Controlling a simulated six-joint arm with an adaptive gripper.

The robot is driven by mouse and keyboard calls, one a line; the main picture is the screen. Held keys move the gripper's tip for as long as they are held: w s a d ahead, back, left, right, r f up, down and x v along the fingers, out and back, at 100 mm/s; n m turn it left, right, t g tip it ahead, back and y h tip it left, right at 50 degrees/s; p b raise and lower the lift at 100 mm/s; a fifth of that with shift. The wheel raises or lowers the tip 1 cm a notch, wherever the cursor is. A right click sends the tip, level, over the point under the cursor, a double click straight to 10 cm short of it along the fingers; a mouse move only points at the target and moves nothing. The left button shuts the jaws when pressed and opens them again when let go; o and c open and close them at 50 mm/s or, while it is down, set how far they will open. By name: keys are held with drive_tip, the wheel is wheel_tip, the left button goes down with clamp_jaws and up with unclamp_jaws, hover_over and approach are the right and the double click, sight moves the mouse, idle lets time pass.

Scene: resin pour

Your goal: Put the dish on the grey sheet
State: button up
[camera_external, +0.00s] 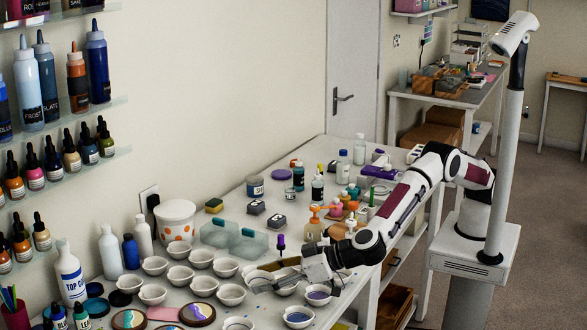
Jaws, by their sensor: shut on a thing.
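My gripper (290,278) reaches down from the right over the front of the worktable. Its fingers are shut on a small white dish (287,290), which they partly hide. I cannot tell whether this dish is lifted or still touches the table. Other small white dishes stand around it, such as one to the left (231,295) and one with purple contents to the right (319,295). I cannot make out the grey sheet clearly among the dishes and under my arm.
A dish with blue-purple contents (299,318) stands at the front edge. Round painted coasters (197,314) lie at the front left. The table (222,206) has some free room at the back.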

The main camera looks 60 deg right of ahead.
sight(267, 315)
drive_tip(key=shift+f, duration=1.9)
drive_tip(key=shift+f, duration=1.85)
drive_tip(key=shift+f, duration=0.15)
drive_tip(key=o, duration=1.1)
drive_tip(key=shift+s, duration=0.1)
drive_tip(key=shift+s+d+r, duration=0.15)
drive_tip(key=shift+s+r, duration=0.2)
drive_tip(key=shift+s, duration=0.05)
drive_tip(key=shift+v, duration=5.5)
